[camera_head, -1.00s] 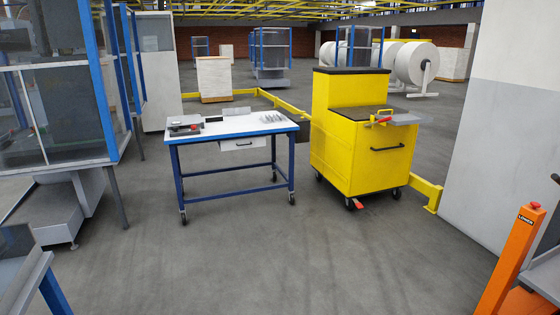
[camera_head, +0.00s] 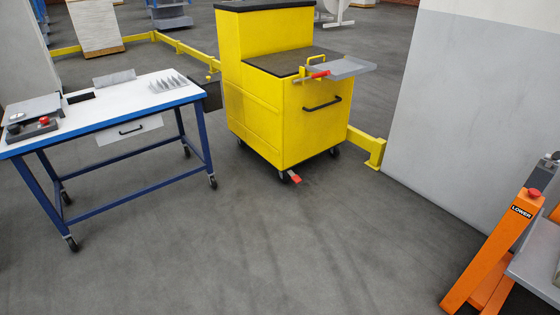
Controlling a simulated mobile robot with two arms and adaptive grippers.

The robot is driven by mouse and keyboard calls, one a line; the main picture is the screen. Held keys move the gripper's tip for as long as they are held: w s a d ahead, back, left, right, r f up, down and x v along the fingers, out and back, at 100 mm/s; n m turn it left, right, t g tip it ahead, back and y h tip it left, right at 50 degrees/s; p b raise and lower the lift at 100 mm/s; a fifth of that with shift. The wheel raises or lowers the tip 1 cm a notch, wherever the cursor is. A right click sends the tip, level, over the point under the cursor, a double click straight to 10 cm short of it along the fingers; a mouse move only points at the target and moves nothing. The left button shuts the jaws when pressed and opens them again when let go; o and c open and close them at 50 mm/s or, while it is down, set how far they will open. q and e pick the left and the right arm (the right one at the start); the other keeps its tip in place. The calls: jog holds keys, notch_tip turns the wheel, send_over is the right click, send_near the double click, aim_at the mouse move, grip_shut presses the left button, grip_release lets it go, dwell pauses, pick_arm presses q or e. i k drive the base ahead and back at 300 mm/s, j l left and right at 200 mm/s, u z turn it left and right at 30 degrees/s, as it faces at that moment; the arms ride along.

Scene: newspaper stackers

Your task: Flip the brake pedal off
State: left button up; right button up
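A red brake pedal (camera_head: 295,178) sticks out low at a caster under the near edge of the yellow cart (camera_head: 278,135). It sits just above the floor; I cannot tell its exact tilt. The cart stands on black casters, with a black handle (camera_head: 322,104) on its front and a grey tray (camera_head: 340,69) at its upper right. Neither of my grippers shows in the head view.
A white-topped table (camera_head: 110,107) with blue legs on casters stands left of the cart. An orange lift marked LOWER (camera_head: 497,250) is at the lower right. A large grey wall block (camera_head: 470,120) stands at right. The grey floor (camera_head: 270,260) before the cart is clear.

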aim_at(296, 180)
jog(key=i+j+z, duration=0.15)
jog(key=i, duration=0.45)
jog(key=i+j+z, duration=0.15)
jog(key=i, duration=0.45)
jog(key=i+z, duration=0.1)
jog(key=i, duration=1)
jog(key=i+j+z, duration=0.15)
jog(key=i, duration=0.95)
